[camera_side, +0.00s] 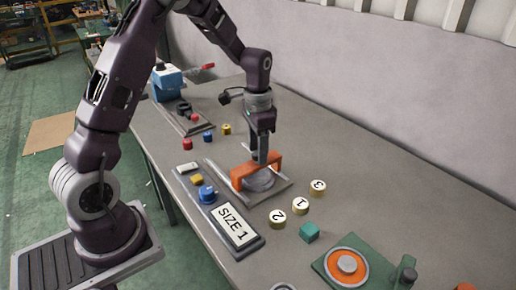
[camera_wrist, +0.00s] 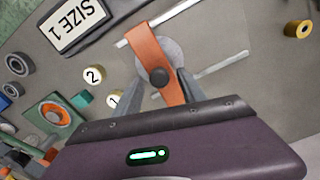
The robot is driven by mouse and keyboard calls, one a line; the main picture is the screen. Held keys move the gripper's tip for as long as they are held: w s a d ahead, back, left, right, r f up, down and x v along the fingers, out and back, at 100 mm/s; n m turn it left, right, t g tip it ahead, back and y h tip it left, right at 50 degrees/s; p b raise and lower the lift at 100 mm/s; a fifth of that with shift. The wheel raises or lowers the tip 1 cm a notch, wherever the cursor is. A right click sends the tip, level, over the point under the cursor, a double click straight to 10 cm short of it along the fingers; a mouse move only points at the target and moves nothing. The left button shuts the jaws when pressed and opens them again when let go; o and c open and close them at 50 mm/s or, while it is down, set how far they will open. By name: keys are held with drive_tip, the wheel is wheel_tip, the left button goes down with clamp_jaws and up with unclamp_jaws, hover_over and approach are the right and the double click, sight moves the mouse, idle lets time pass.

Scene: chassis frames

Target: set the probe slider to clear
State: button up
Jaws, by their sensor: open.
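An orange bridge (camera_side: 243,173), which looks like the probe slider, spans a round grey disc (camera_side: 260,182) between two light rails on a flat base. In the wrist view the orange bridge (camera_wrist: 148,48) carries a dark round knob (camera_wrist: 159,77). My gripper (camera_side: 262,158) is down over the bridge. In the wrist view its open fingers (camera_wrist: 161,80) stand on either side of the knob; whether they touch it I cannot tell. No clear or set marking shows beside the rails. The fingers hide part of the bridge in the side view.
A panel with a SIZE 1 card (camera_side: 233,223) and a blue knob (camera_side: 207,194) lies left of the rails. Numbered brass discs (camera_side: 300,205) and a teal cube (camera_side: 309,232) lie in front. A green fixture (camera_side: 347,266) stands at the front right. The table's right rear is clear.

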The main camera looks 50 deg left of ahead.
clamp_jaws()
drive_tip(key=shift+r, duration=0.1)
idle(1.2)
